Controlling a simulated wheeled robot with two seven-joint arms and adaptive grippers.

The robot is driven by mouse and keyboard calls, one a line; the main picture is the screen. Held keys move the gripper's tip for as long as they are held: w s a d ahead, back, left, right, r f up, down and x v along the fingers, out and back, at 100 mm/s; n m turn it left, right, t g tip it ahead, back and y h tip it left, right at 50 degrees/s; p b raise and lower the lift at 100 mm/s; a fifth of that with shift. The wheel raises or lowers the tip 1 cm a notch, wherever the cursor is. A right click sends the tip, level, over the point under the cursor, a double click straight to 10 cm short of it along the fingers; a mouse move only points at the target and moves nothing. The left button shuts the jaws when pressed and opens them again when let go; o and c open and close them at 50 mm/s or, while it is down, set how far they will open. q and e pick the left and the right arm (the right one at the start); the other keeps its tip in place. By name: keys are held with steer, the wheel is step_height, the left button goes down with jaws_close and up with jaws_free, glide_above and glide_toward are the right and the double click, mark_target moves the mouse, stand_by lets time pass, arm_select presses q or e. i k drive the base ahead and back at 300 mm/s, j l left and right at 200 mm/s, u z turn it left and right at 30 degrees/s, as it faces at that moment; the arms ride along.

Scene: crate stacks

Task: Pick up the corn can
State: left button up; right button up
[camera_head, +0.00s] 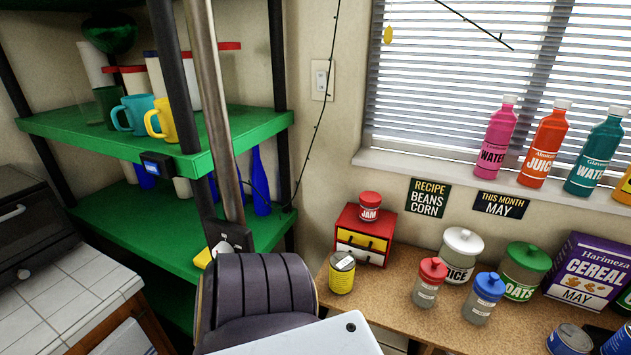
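A yellow can (342,274) with a pale top stands at the left end of the wooden counter, in front of a small red drawer box. Its label is too small to read, so I cannot confirm that it is the corn can. Blue cans (568,340) stand at the lower right, partly cut off by the frame edge; their labels are not readable either. Neither of my grippers shows in the head view.
The counter (391,290) holds the red drawer box (350,222) with a jam jar (370,206) on top, a rice jar (460,252), an oats jar (523,272), two shakers and a cereal box (590,270). Bottles line the windowsill. A green shelf (60,122) stands left.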

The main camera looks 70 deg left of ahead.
mark_target(342, 263)
steer(key=u, duration=2.1)
steer(key=k+j+u, duration=0.1)
steer(key=k, duration=0.15)
